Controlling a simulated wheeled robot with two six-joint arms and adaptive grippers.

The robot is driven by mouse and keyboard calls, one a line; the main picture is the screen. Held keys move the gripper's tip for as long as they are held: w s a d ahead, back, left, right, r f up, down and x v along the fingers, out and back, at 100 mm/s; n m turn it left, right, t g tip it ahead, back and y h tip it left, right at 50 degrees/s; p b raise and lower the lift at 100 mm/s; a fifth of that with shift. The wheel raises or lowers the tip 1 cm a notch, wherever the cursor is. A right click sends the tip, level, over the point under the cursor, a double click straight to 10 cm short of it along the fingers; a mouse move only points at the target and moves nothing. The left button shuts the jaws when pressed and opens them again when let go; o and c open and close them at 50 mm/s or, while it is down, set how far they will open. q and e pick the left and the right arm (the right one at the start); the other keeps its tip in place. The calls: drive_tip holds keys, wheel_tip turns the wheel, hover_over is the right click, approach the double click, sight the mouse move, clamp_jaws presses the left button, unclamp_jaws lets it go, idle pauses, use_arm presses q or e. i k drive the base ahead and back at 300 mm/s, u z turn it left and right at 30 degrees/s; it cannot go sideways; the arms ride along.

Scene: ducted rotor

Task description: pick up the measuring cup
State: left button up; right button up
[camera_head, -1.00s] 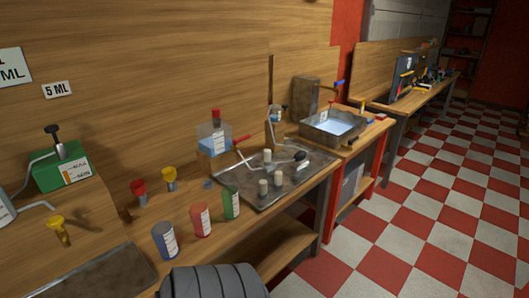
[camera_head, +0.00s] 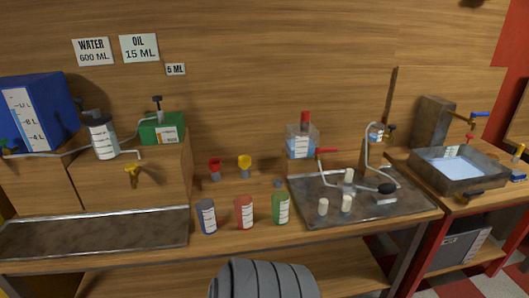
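Three small cups with white scale labels stand in a row on the wooden bench: a blue cup (camera_head: 206,216), a red cup (camera_head: 244,212) and a green cup (camera_head: 280,208). A clear container with a dark lid and white markings (camera_head: 103,138) stands on the raised wooden block at the left. I cannot tell for sure which of these is the measuring cup. Neither of my grippers shows in the view. Nothing touches the cups.
A metal tray (camera_head: 320,214) with several pale pegs lies right of the cups. A long metal tray (camera_head: 60,240) lies at the left. A blue tank (camera_head: 45,112), a green box (camera_head: 163,130) and red and yellow funnels stand behind. A water basin (camera_head: 425,162) is at the right.

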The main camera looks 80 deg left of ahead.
sight(280, 200)
drive_tip(key=u, duration=0.95)
drive_tip(key=i, duration=0.85)
drive_tip(key=u, duration=0.95)
